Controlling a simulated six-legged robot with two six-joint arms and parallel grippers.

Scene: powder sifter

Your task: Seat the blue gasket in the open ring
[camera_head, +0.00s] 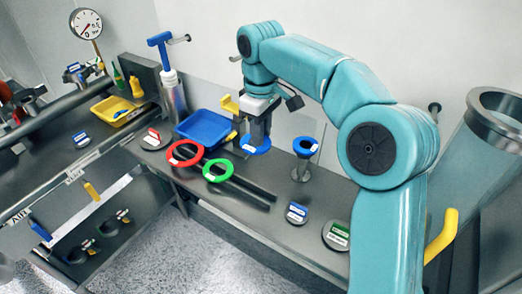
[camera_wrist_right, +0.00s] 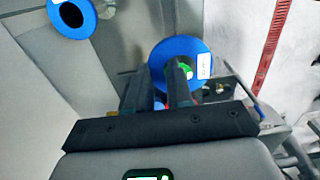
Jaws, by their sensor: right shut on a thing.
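In the right wrist view the gasket (camera_wrist_right: 199,50) shows at the fingertips of my right gripper (camera_wrist_right: 163,78). The jaws are shut on it, with one finger seemingly inside its hole. A second blue ring (camera_head: 305,147) stands upright on a small post just right of the held gasket; it shows at the upper left of the wrist view (camera_wrist_right: 58,20). I cannot tell which part is the open ring. My left gripper is out of view.
A red ring (camera_head: 172,157) and a green ring (camera_head: 209,177) lie by two dark rails on the bench. A blue tray (camera_head: 203,126) stands behind them. Labelled discs (camera_head: 296,213) lie at the bench's front right. A metal-rimmed clear vessel (camera_head: 478,150) stands at far right.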

